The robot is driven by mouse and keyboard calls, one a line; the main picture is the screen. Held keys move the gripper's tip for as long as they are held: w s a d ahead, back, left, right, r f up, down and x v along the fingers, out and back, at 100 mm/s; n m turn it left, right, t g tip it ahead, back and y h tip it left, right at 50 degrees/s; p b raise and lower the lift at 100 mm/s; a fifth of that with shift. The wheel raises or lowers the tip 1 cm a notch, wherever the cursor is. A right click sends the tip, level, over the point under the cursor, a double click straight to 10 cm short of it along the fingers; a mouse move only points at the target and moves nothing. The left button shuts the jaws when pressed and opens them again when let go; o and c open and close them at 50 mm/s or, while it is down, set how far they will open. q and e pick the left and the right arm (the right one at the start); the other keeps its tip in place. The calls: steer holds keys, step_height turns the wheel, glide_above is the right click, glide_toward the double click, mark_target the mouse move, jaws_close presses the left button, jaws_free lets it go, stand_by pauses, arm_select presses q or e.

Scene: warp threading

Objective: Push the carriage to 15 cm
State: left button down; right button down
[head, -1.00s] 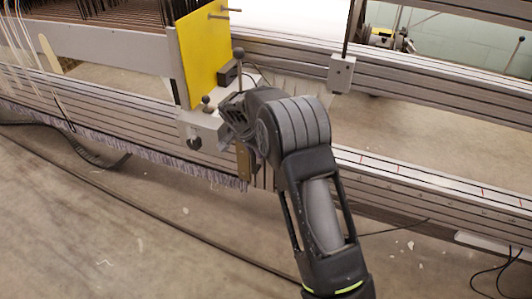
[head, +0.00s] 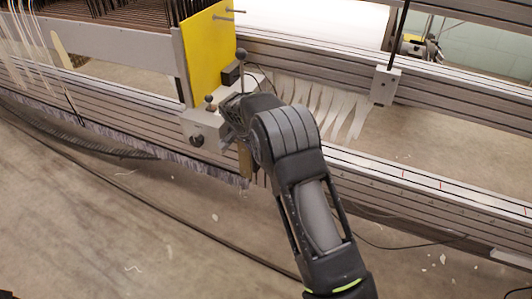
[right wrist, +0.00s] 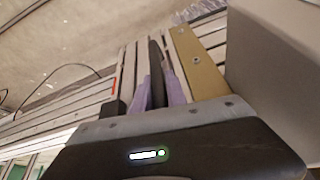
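The carriage sits on the slotted metal rails left of centre in the head view. It has an upright yellow plate (head: 207,52) and a grey block (head: 203,130) with ball-topped levers. My right arm reaches up from the bottom, and my right gripper (head: 233,118) is against or very close to the right side of the block; contact is partly hidden by the wrist. The right wrist view shows a tan plate with screws (right wrist: 197,62) and a grey wall (right wrist: 275,60) beside dark and purplish finger-like parts (right wrist: 158,85). Whether they are closed is unclear. My left gripper is out of view.
The front rail (head: 430,190) runs on to the right with small red marks; its numbers are unreadable. White strips (head: 325,105) hang behind the carriage. A grey clamp (head: 385,85) on a rod stands on the back rail. Purple fringe lines the left rail. A cable lies on the floor.

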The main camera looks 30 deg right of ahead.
steer(key=shift+s+d+f+g, duration=0.25)
steer(key=shift+s+d+g, duration=0.05)
steer(key=shift+s+d, duration=0.4)
steer(key=c, duration=1.3)
jaws_free()
steer(key=shift+s, duration=0.15)
steer(key=shift+s+d+r, duration=0.2)
steer(key=shift+s+d, duration=0.1)
steer(key=shift+d, duration=0.05)
steer(key=shift+c, duration=0.3)
steer(key=shift+w+a+r, duration=0.15)
steer(key=shift+w+a, duration=0.15)
steer(key=shift+a, duration=0.05)
steer(key=p+v, duration=0.2)
steer(key=v, duration=0.5)
steer(key=shift+s+r+p, duration=0.25)
steer(key=shift+s+p, duration=0.05)
steer(key=shift+s, duration=0.1)
steer(key=shift+d+f, duration=0.15)
